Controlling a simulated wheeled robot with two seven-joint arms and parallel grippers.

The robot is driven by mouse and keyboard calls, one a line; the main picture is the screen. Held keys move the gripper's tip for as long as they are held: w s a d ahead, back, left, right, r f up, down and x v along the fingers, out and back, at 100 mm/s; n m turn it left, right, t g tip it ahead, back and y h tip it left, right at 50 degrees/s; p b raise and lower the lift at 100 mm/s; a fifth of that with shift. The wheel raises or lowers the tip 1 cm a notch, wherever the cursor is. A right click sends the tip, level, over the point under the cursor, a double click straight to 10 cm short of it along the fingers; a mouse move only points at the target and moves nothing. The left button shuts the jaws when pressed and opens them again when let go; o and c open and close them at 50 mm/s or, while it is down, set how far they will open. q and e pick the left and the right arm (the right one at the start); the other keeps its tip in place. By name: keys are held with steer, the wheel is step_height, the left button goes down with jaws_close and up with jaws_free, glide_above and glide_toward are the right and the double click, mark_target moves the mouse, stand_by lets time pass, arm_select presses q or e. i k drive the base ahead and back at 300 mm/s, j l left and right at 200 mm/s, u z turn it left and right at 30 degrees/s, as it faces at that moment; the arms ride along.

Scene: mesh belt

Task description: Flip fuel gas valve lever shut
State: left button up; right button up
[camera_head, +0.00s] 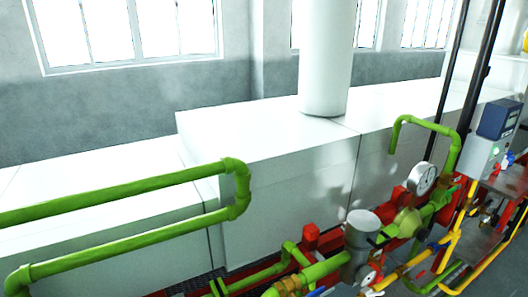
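Neither of my grippers is in view. Several valve parts sit on the pipework at the lower right. A blue lever (440,244) lies by the yellow pipe (452,240). Another blue piece (316,292), perhaps a lever, is cut off by the bottom edge below the green pipe. Small blue and red parts (506,161) show at the far right below a control box. I cannot tell which of these is the fuel gas valve lever, or whether any is open or shut.
Green pipes (130,247) cross the left side. A large round gauge (422,178) and a grey cylinder (360,236) stand among the pipes. A blue-topped control box (498,118) is at right. White casing (270,140) and a white column (326,60) fill the middle.

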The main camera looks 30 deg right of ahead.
mark_target(417, 276)
steer(key=z, duration=0.9)
steer(key=i+l+z, duration=0.1)
steer(key=l+z, duration=0.15)
steer(key=z, duration=0.15)
steer(key=i+l+z, duration=0.15)
steer(key=z, duration=0.25)
steer(key=i+l+z, duration=0.2)
steer(key=z, duration=0.15)
steer(key=i+l, duration=0.15)
steer(key=l, duration=0.2)
steer(key=u, duration=0.05)
